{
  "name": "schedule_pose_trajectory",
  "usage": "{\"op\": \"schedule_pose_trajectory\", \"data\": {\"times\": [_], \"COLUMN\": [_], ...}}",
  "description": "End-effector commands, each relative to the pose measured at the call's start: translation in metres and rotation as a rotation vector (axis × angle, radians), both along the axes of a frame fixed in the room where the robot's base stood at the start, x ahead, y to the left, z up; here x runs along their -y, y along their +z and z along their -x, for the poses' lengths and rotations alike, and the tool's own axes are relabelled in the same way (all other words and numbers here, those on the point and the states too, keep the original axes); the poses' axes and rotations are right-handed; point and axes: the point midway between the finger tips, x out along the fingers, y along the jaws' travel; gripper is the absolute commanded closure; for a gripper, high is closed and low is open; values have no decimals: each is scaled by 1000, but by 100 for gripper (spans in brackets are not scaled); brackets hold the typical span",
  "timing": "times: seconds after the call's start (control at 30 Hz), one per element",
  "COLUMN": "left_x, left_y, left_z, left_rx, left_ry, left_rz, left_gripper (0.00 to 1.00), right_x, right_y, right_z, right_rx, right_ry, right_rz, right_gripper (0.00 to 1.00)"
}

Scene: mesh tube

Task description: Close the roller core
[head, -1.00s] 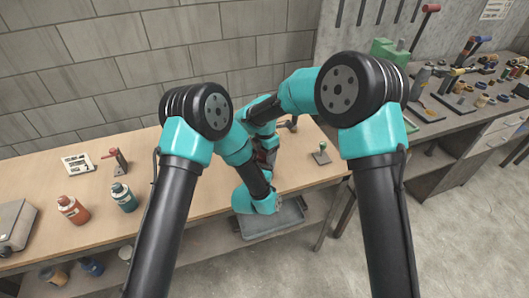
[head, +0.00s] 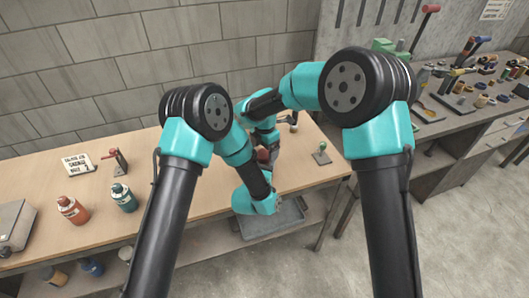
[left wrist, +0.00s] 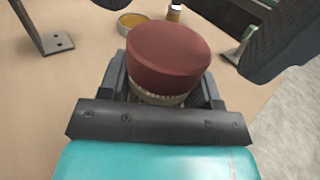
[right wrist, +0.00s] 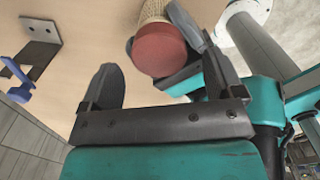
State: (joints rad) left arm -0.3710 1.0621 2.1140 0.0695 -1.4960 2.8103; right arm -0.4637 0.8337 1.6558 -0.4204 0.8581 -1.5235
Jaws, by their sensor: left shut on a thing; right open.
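The roller core is a pale mesh tube (right wrist: 153,12) with a dark red cap (left wrist: 168,52) on its end. The cap also shows in the right wrist view (right wrist: 159,50). My left gripper (left wrist: 160,98) is shut on the mesh tube just below the cap. My right gripper (right wrist: 160,85) is open, its fingers on either side of the cap's end and apart from it. In the head view, a small dark red patch (head: 264,155) shows between my arms, and both gripper tips are mostly hidden. The tube's far end is hidden.
A metal bracket (left wrist: 50,38) and a shallow round dish (left wrist: 137,20) are on the bench near the tube. A green-knobbed tool (head: 321,154) stands at the bench's right end. Orange (head: 71,209) and teal (head: 123,198) bottles stand left. A grey tray (head: 272,222) is below the front edge.

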Motion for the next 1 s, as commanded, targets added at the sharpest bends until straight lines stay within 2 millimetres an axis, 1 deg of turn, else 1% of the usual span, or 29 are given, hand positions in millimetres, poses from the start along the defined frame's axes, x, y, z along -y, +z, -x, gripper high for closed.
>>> {"op": "schedule_pose_trajectory", "data": {"times": [0.03,0.1,0.2,0.47,0.6,0.87,1.0], "left_x": [0,0,0,0,0,0,0], "left_y": [0,1,1,1,1,1,1], "left_z": [0,0,0,0,0,0,0], "left_rx": [1,1,2,2,2,2,2], "left_ry": [0,0,0,-1,-1,-1,-1], "left_rz": [0,0,1,1,1,1,1], "left_gripper": [100,100,100,100,100,100,100], "right_x": [0,0,0,0,0,0,0], "right_y": [7,14,21,22,22,23,31], "right_z": [-1,-1,-1,-1,-1,-1,-1], "right_rx": [3,3,2,1,1,2,3], "right_ry": [-1,-1,0,0,0,0,0], "right_rz": [-1,-1,-1,0,0,-1,-1], "right_gripper": [13,13,13,12,0,0,0]}}
